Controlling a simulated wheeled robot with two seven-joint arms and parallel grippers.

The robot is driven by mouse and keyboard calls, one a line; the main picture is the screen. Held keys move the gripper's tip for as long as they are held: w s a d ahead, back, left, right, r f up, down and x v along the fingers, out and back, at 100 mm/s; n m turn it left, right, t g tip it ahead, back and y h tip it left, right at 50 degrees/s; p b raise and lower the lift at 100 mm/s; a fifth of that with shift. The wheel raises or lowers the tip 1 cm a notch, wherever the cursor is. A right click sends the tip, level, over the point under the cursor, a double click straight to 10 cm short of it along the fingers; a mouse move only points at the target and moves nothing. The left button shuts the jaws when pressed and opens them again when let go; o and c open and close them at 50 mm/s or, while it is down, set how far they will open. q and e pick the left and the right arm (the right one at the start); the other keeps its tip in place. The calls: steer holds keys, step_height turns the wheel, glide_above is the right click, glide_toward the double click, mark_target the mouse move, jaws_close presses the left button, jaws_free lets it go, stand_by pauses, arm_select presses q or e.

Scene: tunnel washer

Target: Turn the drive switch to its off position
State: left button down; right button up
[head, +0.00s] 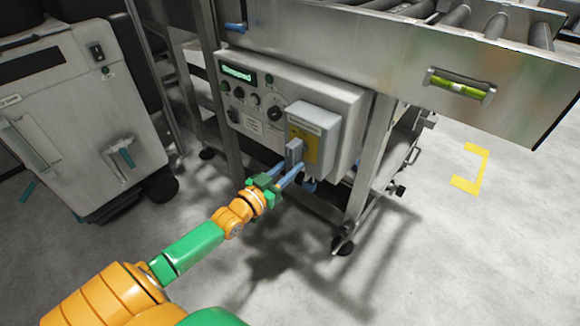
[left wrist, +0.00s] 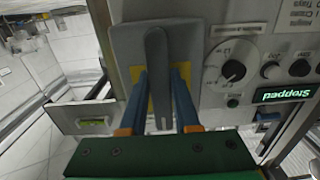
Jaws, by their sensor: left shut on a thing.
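The drive switch is a grey box (head: 318,122) on the right part of the control panel, with a yellow plate (head: 303,150) and a grey lever handle (head: 294,152). The handle stands about upright in the head view. In the left wrist view the handle (left wrist: 156,60) lies along the picture's upright direction over the box (left wrist: 195,40). My left gripper (head: 291,171) comes from below and is shut on the handle, one blue finger on each side; its fingers also show in the left wrist view (left wrist: 159,85). The fingers partly hide the yellow plate. My right gripper is not in view.
The control panel (head: 262,88) carries knobs, buttons and a green display (head: 237,73); it reads "Stopped" in the left wrist view (left wrist: 286,93). A roller conveyor (head: 400,60) stands above right, a grey cabinet (head: 75,110) at left. The floor in front is clear.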

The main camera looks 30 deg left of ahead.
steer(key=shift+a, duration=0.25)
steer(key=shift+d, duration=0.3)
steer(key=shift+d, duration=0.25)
